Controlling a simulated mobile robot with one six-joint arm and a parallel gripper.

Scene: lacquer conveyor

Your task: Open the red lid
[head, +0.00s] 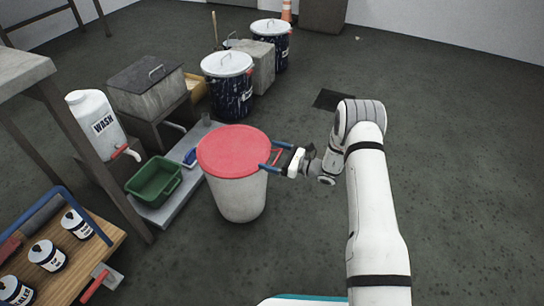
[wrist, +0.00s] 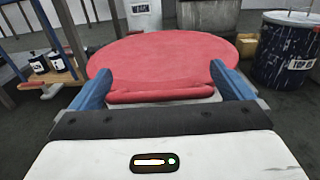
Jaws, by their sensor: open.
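The red lid (head: 234,151) lies flat on top of a white round bin (head: 238,197) in the middle of the head view. In the wrist view the lid (wrist: 165,62) fills the space ahead of the fingers, with a red bar (wrist: 160,96) at its near edge. My gripper (head: 270,160) is at the right edge of the lid. Its blue fingers are apart, one on each side of the red bar in the wrist view (wrist: 162,88). I cannot tell whether either finger touches the bar. The lid looks closed on the bin.
A low grey platform (head: 158,213) with a green tub (head: 154,182) is left of the bin. A white WASH jug (head: 99,122) stands further left. Dark drums (head: 229,95) with white lids stand behind. The floor (head: 455,150) to the right is clear.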

